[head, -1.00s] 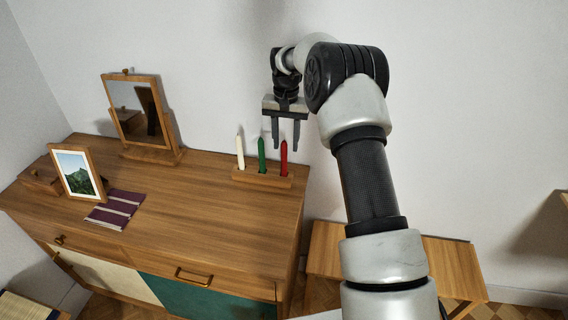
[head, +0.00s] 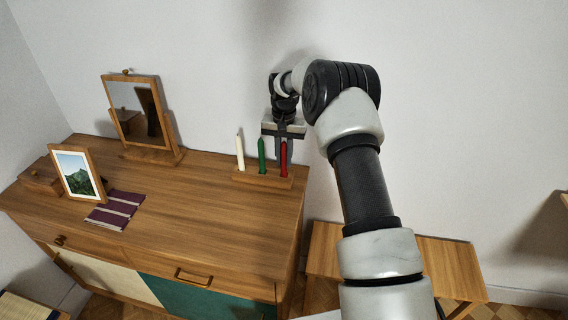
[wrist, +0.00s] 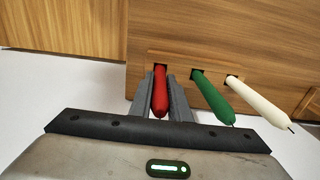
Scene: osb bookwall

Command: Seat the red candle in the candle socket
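The red candle (head: 283,158) stands upright in the right-hand hole of a small wooden block (head: 250,179) on the dresser's back right part. In the wrist view the red candle (wrist: 160,92) lies between my two fingers, with its lower end in a square hole of the block (wrist: 142,100). My gripper (head: 284,147) points down over it from above. Its fingers (wrist: 162,95) sit close along both sides of the candle, shut on it. I cannot make out a separate candle socket in these views.
A green candle (head: 262,156) and a white candle (head: 240,152) stand in the same block, left of the red one. A mirror (head: 140,112), a framed picture (head: 77,172) and a striped cloth (head: 115,209) are farther left. The dresser top's front (head: 200,225) is clear.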

